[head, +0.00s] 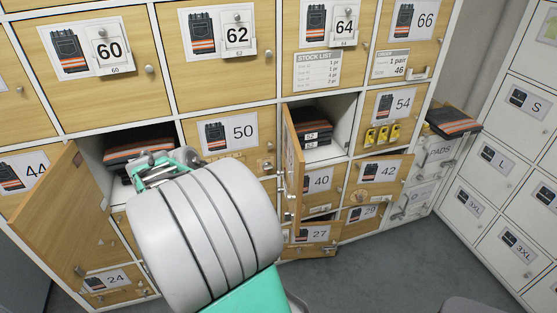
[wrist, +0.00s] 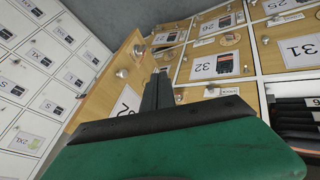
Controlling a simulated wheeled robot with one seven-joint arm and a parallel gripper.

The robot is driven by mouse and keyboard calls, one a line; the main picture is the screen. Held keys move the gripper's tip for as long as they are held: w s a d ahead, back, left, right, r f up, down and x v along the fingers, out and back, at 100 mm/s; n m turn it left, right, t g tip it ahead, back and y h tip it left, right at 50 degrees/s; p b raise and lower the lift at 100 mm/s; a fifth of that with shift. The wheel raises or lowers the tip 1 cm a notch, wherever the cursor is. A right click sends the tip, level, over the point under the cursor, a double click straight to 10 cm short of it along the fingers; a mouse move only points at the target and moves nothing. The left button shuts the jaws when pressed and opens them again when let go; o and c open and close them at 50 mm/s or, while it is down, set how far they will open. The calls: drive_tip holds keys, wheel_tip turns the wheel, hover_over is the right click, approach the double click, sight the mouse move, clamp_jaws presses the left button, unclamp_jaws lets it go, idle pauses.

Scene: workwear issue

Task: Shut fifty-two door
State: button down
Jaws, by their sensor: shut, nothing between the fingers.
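In the head view, an open compartment (head: 325,112) in the middle holds dark folded trousers (head: 316,141) with tags that read 52. Its wooden door (head: 291,165) stands swung out toward me, seen nearly edge-on, so its number is hidden. My gripper (head: 150,170) is shut and empty, to the left of that door, in front of the left open compartment. The wrist view shows the dark fingertips (wrist: 160,88) together, in front of an open wooden door (wrist: 108,88) whose number is partly covered; I cannot tell which door this is.
Another large door (head: 72,218) hangs wide open at the left, near my gripper; its compartment holds folded trousers (head: 138,148). Door 27 (head: 312,236) looks slightly ajar below. Folded trousers (head: 453,122) stick out at the right. White lockers (head: 515,165) stand farther right, with grey floor (head: 400,255) between.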

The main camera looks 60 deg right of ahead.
drive_tip(key=s+d+f+p, duration=0.2)
drive_tip(key=s+d+f, duration=0.3)
drive_tip(key=s+d, duration=0.2)
drive_tip(key=d, duration=0.2)
drive_tip(key=shift+d+f+m+g+p, duration=0.15)
drive_tip(key=shift+d+m+g+p, duration=0.15)
drive_tip(key=shift+d+m+p, duration=0.1)
